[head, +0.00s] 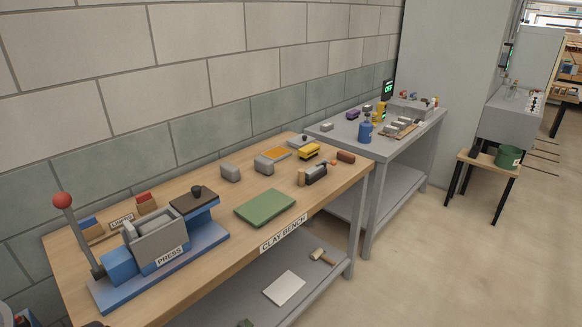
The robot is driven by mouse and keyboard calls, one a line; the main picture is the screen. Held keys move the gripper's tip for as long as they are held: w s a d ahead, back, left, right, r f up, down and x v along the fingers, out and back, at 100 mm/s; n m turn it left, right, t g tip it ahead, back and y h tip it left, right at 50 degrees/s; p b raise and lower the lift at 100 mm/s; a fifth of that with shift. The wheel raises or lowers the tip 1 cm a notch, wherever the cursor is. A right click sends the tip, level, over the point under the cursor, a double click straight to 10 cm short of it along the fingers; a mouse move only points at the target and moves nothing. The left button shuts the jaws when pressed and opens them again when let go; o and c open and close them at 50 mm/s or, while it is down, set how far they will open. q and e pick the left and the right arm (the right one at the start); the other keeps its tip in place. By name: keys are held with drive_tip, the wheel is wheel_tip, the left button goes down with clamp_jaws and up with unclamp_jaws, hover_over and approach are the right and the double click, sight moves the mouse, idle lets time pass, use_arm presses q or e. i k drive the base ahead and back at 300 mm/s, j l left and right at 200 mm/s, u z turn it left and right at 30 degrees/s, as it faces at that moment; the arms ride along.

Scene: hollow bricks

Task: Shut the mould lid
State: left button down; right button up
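The press (155,260) stands on the left part of the clay bench, on a blue base. What looks like the mould lid (195,202), a dark flat plate with a black knob, lies level to the right of the box, on a blue support and clear of the opening. A lever with a red ball (62,201) stands upright at the press's left end. Neither of my grippers is in view.
On the wooden clay bench (225,275) lie a green slab (265,207), grey blocks (230,173), a yellow item (309,151) and a dark roller-like tool (316,174). A grey table (345,145) with a blue bottle (365,132) adjoins it. Floor in front is clear.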

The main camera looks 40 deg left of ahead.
sight(199, 196)
drive_tip(key=i+u, duration=0.15)
drive_tip(key=i, duration=0.25)
drive_tip(key=i+l+u, duration=0.15)
drive_tip(key=i, duration=0.3)
drive_tip(key=i+l+u, duration=0.15)
drive_tip(key=i, duration=0.25)
